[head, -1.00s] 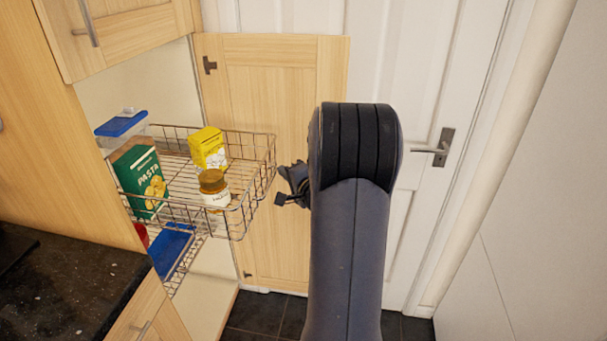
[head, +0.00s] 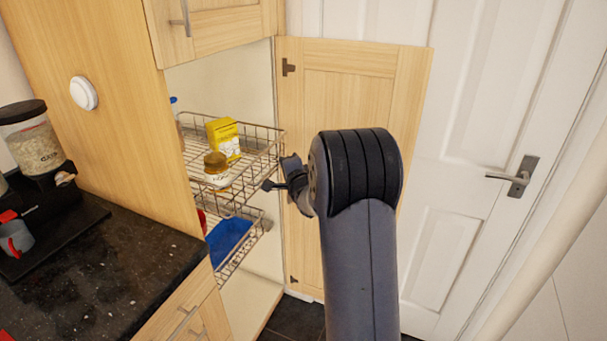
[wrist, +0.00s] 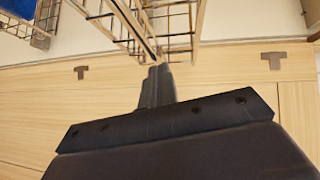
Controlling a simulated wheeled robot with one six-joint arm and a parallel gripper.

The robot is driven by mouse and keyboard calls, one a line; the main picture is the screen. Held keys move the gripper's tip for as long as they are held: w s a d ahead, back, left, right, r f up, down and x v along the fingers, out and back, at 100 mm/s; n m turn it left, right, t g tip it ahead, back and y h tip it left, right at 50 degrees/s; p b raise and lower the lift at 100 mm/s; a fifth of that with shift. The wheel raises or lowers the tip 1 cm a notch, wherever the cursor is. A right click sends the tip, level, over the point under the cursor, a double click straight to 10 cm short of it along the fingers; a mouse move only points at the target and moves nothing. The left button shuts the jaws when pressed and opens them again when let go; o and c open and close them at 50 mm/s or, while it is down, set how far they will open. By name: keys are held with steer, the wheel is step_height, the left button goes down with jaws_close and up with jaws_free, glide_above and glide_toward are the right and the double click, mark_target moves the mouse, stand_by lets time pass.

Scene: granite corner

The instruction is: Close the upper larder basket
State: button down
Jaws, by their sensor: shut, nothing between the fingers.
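The upper larder basket (head: 262,136) is a wire basket partly out of the tall wooden cabinet. It holds a yellow box (head: 224,138) and a jar with a brown lid (head: 216,168). A blue-topped item (head: 174,108) is mostly hidden by the cabinet side. My gripper (head: 270,185) is at the basket's outer end, its fingers shut and empty. In the wrist view, the fingertips (wrist: 157,72) are against or very near the basket wires (wrist: 180,40); I cannot tell whether they touch.
The lower wire basket (head: 250,240), with a blue item (head: 229,240), also sticks out. The open cabinet door (head: 350,110) stands behind my arm. A dark worktop (head: 110,275) with a cereal dispenser (head: 35,145) is at left. A white door (head: 460,150) is at right.

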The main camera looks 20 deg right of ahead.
steer(key=w+a+b, duration=0.1)
steer(key=w+a, duration=0.2)
steer(key=w, duration=0.1)
steer(key=w+a+b, duration=0.2)
steer(key=w+a, duration=0.2)
steer(key=shift+w+a+f+b, duration=0.1)
steer(key=shift+w+a+b, duration=0.1)
steer(key=shift+b, duration=0.1)
steer(key=shift+w+a+r, duration=0.1)
steer(key=shift+w+r, duration=0.05)
steer(key=shift+r, duration=0.05)
